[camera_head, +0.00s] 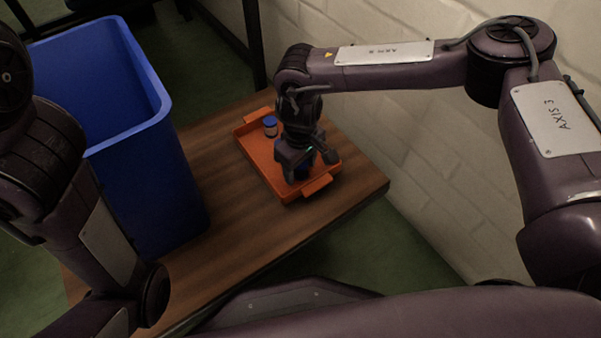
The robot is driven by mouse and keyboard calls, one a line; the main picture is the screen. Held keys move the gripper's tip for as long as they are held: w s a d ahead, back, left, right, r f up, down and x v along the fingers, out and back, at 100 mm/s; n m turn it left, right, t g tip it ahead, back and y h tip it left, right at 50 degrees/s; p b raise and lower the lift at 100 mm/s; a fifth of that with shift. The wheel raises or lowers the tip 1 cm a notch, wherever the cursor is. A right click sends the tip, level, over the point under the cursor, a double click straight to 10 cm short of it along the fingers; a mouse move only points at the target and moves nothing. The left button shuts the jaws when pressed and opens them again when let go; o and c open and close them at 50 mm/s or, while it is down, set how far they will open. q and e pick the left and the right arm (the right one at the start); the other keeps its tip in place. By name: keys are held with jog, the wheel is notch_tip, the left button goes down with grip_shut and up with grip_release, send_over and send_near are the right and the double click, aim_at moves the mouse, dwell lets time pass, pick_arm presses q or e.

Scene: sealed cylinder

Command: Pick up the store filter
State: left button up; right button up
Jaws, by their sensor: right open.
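A small bottle-like container (270,126) with a blue top and a pale band stands in the far left part of the orange tray (262,172). A dark blue object (303,171) shows under my right gripper, mostly hidden by it; I cannot tell whether it is the store filter. My right gripper (306,166) is open and points down over the near half of the tray, around or just above the dark blue object. My left arm comes in from the left, but its gripper is out of view.
The tray lies on a wooden table (240,227). A tall blue bin (150,170) stands left of the tray. A pale brick wall (400,130) rises behind and to the right. The table's right corner is clear.

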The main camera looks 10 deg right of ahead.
jog(key=c, duration=1.1)
jog(key=shift+o, duration=0.2)
